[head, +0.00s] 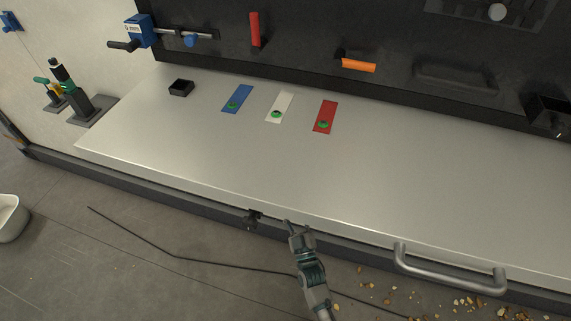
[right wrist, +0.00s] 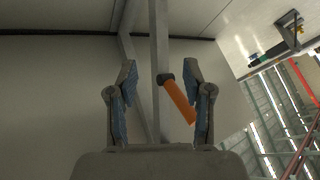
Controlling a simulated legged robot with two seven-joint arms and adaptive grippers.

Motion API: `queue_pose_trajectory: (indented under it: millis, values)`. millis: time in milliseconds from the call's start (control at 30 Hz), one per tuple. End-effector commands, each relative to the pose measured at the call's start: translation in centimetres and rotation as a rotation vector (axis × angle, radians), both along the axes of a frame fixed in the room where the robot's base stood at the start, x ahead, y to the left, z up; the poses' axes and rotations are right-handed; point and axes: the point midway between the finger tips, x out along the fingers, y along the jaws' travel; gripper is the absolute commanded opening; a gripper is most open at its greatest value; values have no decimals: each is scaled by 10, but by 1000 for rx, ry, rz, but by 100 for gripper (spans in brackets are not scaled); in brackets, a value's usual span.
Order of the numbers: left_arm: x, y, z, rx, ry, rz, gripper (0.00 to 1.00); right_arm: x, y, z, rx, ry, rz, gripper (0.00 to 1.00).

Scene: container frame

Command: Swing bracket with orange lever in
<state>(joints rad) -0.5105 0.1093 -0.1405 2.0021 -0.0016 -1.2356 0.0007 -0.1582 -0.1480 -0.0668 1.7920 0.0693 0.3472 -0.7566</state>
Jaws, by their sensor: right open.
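In the head view an orange lever (head: 358,66) sticks out of a dark bracket (head: 343,54) on the dark back panel. In the right wrist view an orange lever (right wrist: 178,101) with a dark end slants down to the right beside a metal post (right wrist: 160,70). I cannot tell if both views show the same lever. My right gripper (right wrist: 158,85) is open, with the lever seen between its fingers and no clear contact. In the head view the gripper (head: 298,227) is at the front edge of the grey top. My left gripper is not in view.
The grey top (head: 200,145) holds a black box (head: 181,87) and blue (head: 237,98), white (head: 280,106) and red (head: 325,116) plates. A metal handle (head: 450,275) is on the front right. A red lever (head: 255,29) is on the panel. Much of the top is clear.

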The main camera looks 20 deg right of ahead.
Motion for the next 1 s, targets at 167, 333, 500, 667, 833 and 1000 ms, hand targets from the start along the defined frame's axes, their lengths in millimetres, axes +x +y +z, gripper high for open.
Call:
queue_pose_trajectory:
  millis: [167, 333, 500, 667, 833, 1000]
  values:
    - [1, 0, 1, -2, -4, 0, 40, 37, -1, 15, 0, -7, 1, 50]
    - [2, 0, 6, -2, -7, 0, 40, 76, -3, 29, 1, -7, 1, 50]
    - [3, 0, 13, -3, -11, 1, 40, 111, -4, 42, 1, -7, 2, 50]
    - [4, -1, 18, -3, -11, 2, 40, 135, -6, 51, 0, -7, 1, 50]
    - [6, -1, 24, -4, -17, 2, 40, 147, -6, 55, 1, -5, 1, 50]
    - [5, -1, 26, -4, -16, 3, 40, 149, -7, 57, 1, -5, 1, 50]
